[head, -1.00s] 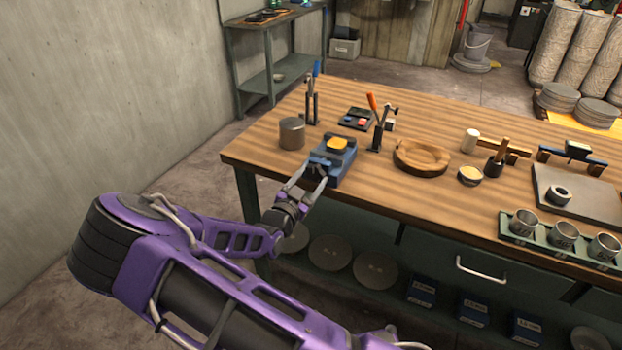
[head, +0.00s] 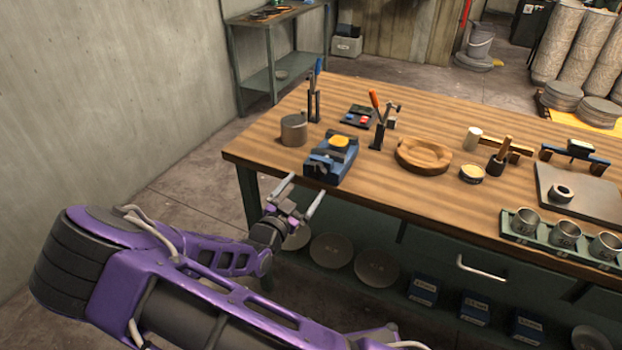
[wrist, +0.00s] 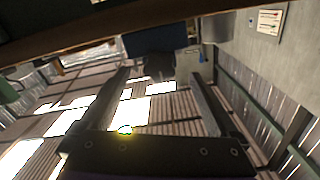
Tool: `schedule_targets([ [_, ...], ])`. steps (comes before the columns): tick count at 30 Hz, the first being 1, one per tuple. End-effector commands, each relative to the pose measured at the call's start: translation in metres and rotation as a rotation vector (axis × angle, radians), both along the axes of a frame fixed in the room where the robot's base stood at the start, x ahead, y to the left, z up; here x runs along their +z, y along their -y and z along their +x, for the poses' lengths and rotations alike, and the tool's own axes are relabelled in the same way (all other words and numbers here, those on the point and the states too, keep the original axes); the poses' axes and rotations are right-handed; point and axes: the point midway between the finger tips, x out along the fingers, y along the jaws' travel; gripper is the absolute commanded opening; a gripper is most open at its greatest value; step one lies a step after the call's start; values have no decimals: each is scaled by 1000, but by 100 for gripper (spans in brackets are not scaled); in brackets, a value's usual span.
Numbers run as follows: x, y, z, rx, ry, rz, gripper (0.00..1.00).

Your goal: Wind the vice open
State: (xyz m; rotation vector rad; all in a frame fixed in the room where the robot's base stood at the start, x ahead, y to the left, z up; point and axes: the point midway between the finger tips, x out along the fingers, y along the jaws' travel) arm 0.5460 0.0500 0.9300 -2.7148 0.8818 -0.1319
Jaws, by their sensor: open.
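The blue vice (head: 331,160) sits at the near left edge of the wooden bench, with a yellow piece (head: 339,141) on top between its jaws. Its handle is too small to make out in the head view. My gripper (head: 303,190) is open and empty, just in front of the bench edge, below and to the left of the vice, apart from it. In the wrist view, the two fingers (wrist: 158,92) are spread wide with nothing between them. The vice's blue front end (wrist: 158,38), with a dark part below it, shows beyond the fingertips.
The wooden bench (head: 410,190) has a grey metal cylinder (head: 293,131) left of the vice. Toggle clamps with blue (head: 318,66) and orange (head: 374,98) handles stand behind. The bench edge lies close to my gripper.

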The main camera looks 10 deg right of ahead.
Motion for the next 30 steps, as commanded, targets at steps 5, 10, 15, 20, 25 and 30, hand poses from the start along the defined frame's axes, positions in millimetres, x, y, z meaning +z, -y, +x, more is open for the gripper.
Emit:
schedule_targets([
  [5, 0, -28, -37, 3, -1, 2, 96],
  [10, 0, -50, -68, 2, -1, 1, 96],
  [15, 0, -64, -87, 2, -1, 1, 96],
  [20, 0, -69, -96, 0, 0, -1, 96],
  [25, 0, -70, -97, -1, 0, -1, 96],
  [30, 0, -70, -96, -1, 0, -1, 96],
])
